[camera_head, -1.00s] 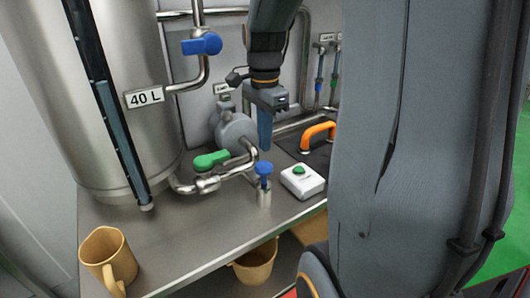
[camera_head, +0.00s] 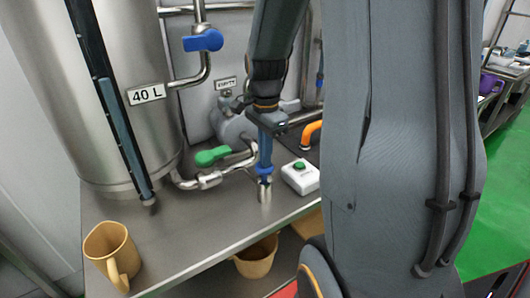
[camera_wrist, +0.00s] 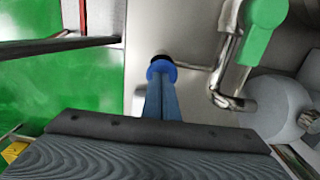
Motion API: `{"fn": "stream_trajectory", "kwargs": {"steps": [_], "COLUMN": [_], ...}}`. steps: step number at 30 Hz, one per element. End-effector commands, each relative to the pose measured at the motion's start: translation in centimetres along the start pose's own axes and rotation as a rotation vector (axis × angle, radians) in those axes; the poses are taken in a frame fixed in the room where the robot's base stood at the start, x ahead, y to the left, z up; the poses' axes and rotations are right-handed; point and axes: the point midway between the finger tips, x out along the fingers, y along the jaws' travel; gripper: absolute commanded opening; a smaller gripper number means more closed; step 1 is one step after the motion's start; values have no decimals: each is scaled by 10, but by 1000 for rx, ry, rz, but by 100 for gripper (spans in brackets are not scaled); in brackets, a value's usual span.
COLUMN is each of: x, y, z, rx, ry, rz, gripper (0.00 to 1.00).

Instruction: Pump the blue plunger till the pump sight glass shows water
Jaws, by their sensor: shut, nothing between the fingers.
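The blue plunger (camera_head: 264,169) tops a short metal cylinder (camera_head: 265,190) near the front edge of the steel table. My gripper (camera_head: 265,162) is shut and empty, pointing down, with its blue fingertips right at the plunger's top. In the wrist view the fingers (camera_wrist: 161,105) reach to the round blue plunger head (camera_wrist: 161,67). I cannot tell whether they press it or only touch it. The grey pump (camera_head: 232,125) stands behind, partly covered by my arm. I cannot make out a sight glass.
A white box with a green button (camera_head: 300,177) sits just right of the plunger. A green-handled valve (camera_head: 212,156) is to the left, by the steel tank (camera_head: 115,90). A tan mug (camera_head: 111,254) stands at the table's left front. A tan bucket (camera_head: 256,260) is below the edge.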

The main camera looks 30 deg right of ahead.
Motion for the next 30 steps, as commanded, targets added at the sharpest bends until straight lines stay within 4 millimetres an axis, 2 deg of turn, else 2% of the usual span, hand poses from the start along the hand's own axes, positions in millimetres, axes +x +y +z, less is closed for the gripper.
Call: {"fn": "stream_trajectory", "kwargs": {"steps": [1, 4, 16, 20, 30], "x": [13, 24, 25, 17, -26], "y": [0, 0, 2, 3, 2], "z": [0, 0, 1, 1, 1], "rx": [0, 0, 0, 0, -1], "ry": [-2, -1, -2, -2, 1], "rz": [4, 4, 6, 6, -3], "gripper": [0, 0, 0, 0, 0]}}
